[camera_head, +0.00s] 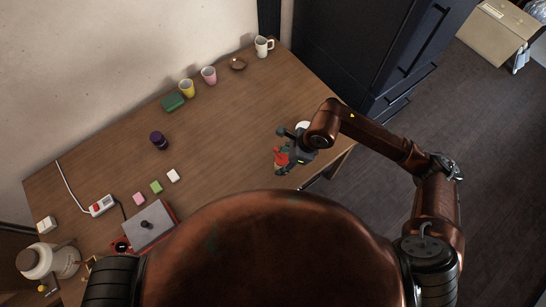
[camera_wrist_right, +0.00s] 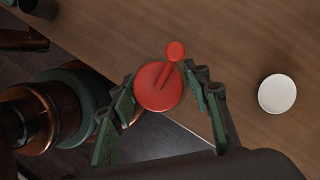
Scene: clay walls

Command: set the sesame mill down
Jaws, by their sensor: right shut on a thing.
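The red mill (camera_head: 281,157), which I take for the sesame mill, is in my right gripper (camera_head: 287,155) at the right front part of the wooden table (camera_head: 225,135). In the right wrist view the mill (camera_wrist_right: 155,95) shows a round red top and a knobbed handle between the two green-lined fingers (camera_wrist_right: 165,100). My right gripper is shut on it. The table's front edge passes behind the mill in that view. I cannot tell whether its base touches the table. My left gripper is not in view.
A white round dish (camera_wrist_right: 277,94) sits close to the mill. A purple-black jar (camera_head: 158,140) stands mid-table. Cups, including a yellow one (camera_head: 187,88), line the back. The table between jar and gripper is clear. Dark cabinets (camera_head: 370,50) stand right.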

